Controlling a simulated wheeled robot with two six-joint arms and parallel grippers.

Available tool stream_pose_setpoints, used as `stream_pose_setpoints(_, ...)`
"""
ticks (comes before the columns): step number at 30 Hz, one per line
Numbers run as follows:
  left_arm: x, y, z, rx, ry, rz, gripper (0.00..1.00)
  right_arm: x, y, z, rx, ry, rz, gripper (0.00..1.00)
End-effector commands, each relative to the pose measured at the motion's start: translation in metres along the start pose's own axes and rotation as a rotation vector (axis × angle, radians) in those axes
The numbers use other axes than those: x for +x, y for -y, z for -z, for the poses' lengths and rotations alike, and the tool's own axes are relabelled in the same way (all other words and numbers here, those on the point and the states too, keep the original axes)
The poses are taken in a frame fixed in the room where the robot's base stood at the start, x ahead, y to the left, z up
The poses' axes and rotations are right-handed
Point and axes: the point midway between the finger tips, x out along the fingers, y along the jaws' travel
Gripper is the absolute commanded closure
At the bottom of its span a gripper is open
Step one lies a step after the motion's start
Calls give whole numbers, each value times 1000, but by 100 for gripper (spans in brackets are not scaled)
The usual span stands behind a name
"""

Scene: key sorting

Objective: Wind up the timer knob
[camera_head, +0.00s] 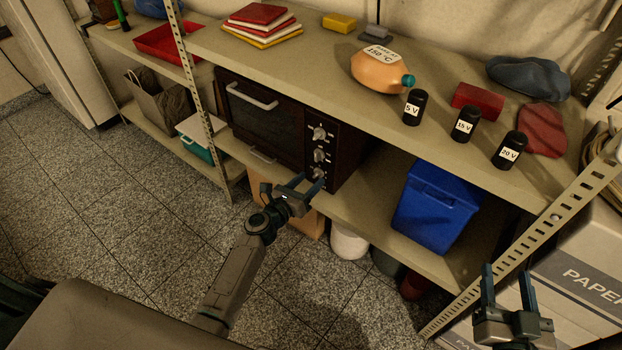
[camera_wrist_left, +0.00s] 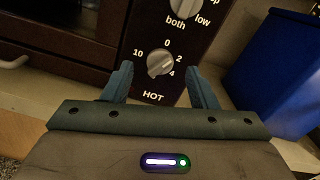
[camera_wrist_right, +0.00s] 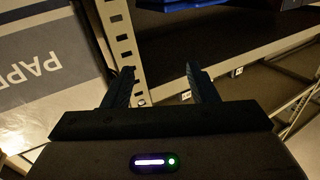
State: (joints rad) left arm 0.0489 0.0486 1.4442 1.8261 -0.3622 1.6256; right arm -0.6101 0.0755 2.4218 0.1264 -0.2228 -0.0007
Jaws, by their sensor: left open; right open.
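The dark oven (camera_head: 272,118) stands on the lower shelf, with a column of knobs on its right front panel. The timer knob (camera_wrist_left: 160,63) is the lowest one, grey and round, with the marks 0, 2, 4 and 10 around it and HOT below. It also shows in the head view (camera_head: 319,173). My left gripper (camera_head: 313,185) is open in front of this knob. In the left wrist view its fingers (camera_wrist_left: 161,84) stand on either side of the knob; I cannot tell whether they touch it. My right gripper (camera_head: 506,275) is open and empty at the lower right.
A blue bin (camera_head: 437,205) stands right of the oven on the lower shelf. A perforated metal post (camera_head: 520,245) and a paper box (camera_head: 585,275) are near my right gripper.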

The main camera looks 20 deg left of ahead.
Motion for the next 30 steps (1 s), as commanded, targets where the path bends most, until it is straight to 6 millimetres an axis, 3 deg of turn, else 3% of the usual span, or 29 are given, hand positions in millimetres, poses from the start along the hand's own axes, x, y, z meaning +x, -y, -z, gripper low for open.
stream_pose_setpoints(6, -47, 0, 2, 1, -3, 0, 47, -4, 0, -12, 6, 55, 0, 47)
stream_pose_setpoints(13, -81, 0, 1, 0, -2, 0, 47, 0, 0, 2, -3, -18, 0, 47)
stream_pose_setpoints(30, -92, -4, 5, -21, 11, -18, 47, 8, -1, 13, -10, -109, -2, 47)
